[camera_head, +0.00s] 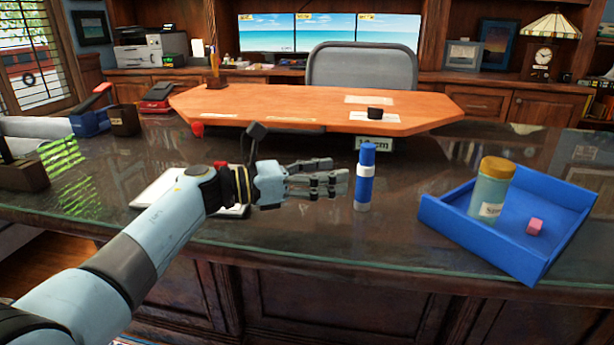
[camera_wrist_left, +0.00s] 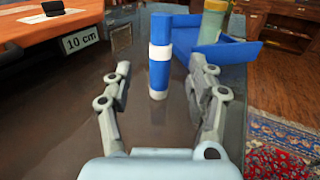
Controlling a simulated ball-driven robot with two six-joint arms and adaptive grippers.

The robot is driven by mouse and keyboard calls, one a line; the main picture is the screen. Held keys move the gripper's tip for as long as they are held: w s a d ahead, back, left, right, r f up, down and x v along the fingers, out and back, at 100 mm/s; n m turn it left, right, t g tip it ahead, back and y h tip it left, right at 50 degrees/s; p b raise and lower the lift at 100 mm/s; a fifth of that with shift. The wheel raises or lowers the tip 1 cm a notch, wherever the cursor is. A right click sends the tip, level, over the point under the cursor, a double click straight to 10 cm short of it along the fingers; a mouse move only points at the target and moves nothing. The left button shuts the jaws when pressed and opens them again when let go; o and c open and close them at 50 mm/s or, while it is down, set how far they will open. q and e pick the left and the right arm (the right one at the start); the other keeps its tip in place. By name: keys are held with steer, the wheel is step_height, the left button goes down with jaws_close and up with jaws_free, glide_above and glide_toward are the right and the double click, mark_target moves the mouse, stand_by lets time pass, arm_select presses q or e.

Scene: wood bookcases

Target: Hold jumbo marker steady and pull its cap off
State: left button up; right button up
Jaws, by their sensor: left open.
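The jumbo marker (camera_head: 365,178) stands upright on the dark glass-topped desk, with a blue cap on top, a white band and a blue body. My left gripper (camera_head: 345,182) is open and just left of the marker in the head view. In the left wrist view the marker (camera_wrist_left: 159,60) stands ahead, between the two spread fingers (camera_wrist_left: 160,82), and nothing is held. Whether the fingertips reach the marker's sides is hard to tell. My right gripper does not show.
A raised orange board (camera_head: 300,103) with a 10 cm label (camera_head: 374,143) is behind. A notepad (camera_head: 160,190) lies behind my left arm. Desk around the marker is clear.

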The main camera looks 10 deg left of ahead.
mark_target(358, 170)
arm_select(q)
steer(key=x, duration=0.7)
steer(key=shift+w+d, duration=0.2)
steer(key=shift+d, duration=0.15)
steer(key=shift+c, duration=0.2)
jaws_close()
stand_by(0.7)
